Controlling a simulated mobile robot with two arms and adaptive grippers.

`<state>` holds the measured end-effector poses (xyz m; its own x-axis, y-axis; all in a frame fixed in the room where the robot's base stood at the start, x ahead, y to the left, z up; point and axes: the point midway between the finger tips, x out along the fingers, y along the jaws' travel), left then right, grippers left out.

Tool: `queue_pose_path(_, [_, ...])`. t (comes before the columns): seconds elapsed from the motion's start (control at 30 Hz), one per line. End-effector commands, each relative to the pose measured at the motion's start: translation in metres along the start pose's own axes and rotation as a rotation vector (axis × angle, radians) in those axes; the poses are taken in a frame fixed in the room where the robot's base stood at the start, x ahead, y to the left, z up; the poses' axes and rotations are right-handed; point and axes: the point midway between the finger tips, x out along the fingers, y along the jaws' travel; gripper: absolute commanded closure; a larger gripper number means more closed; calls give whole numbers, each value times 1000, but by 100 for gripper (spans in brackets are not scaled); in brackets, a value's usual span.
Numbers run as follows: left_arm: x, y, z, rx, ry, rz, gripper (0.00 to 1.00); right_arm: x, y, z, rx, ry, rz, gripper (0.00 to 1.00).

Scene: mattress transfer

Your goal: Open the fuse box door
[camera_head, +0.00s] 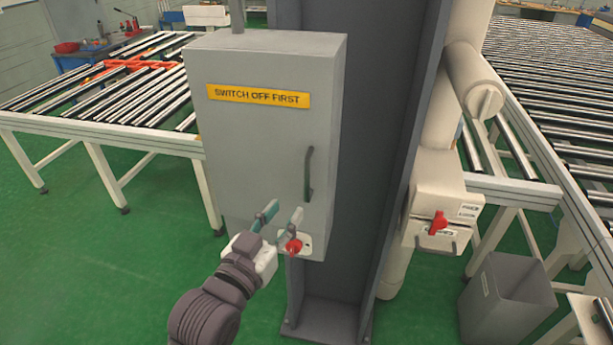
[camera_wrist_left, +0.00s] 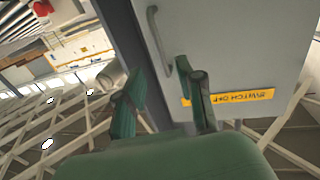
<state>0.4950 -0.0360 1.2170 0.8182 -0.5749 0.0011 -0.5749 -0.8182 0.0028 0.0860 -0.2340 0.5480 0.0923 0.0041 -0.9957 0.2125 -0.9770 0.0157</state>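The grey fuse box (camera_head: 250,140) hangs on a dark column in the head view, its door closed. A yellow "SWITCH OFF FIRST" label (camera_head: 258,96) is on the door, and a dark vertical handle (camera_head: 308,174) is near its right edge. A red switch (camera_head: 293,246) sits on a white plate at the box's lower right. My left gripper (camera_head: 282,215) is open and empty, in front of the door's lower part, left of and below the handle. In the left wrist view, the handle (camera_wrist_left: 158,42) lies beyond the open green fingers (camera_wrist_left: 162,82). My right gripper is not visible.
Roller tables stand at the left (camera_head: 110,95) and right (camera_head: 560,100). A white box with a red knob (camera_head: 438,222) is mounted right of the column (camera_head: 385,130). A grey bin (camera_head: 505,305) stands at the lower right. Green floor is clear at the left.

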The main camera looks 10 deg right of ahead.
Motion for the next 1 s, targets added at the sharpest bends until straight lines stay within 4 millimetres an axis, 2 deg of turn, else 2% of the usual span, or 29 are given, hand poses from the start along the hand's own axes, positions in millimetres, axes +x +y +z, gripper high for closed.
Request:
queue_pose_path(0.1, [28,0,-5,-1,-1,0,63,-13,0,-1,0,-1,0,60])
queue_pose_path(0.3, [69,0,-4,0,-2,0,63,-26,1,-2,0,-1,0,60])
queue_pose_path(0.5, [94,0,-2,0,-1,0,63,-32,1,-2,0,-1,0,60])
queue_pose_path(0.67, [102,0,0,0,-1,-1,63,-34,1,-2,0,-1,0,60])
queue_pose_path(0.9, [102,0,0,0,0,-1,63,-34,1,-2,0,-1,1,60])
queue_pose_path(0.93, [102,0,0,0,0,-1,64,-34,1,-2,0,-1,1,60])
queue_pose_path(1.0, [102,0,0,0,0,-1,76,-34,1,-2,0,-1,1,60])
